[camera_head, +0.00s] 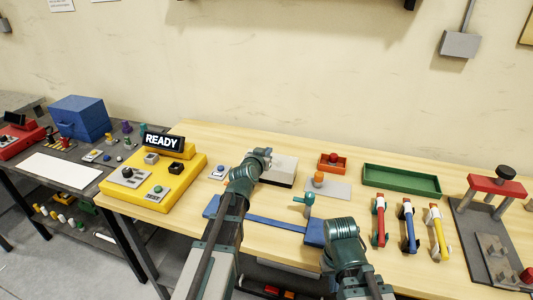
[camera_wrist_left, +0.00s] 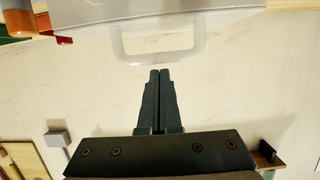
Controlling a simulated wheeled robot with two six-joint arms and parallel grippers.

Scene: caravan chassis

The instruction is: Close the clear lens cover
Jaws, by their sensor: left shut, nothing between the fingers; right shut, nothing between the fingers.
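The clear lens cover shows upside down at the top of the left wrist view as a pale panel with a whitish U-shaped handle (camera_wrist_left: 157,59). My left gripper (camera_wrist_left: 160,72) is shut and empty, its tips close to the handle's bar. I cannot tell if they touch. In the head view a white box with a dark base (camera_head: 282,172) stands behind my left wrist, which hides part of it. The cover is not clear there, and I cannot tell how far open it is.
A yellow panel (camera_head: 130,194) with a READY sign (camera_head: 163,142) stands left. An orange-knobbed part (camera_head: 319,180), a red tray (camera_head: 332,168) and a green tray (camera_head: 401,182) lie right. A blue bar (camera_head: 275,222) lies in front. Coloured clamps and a press stand far right.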

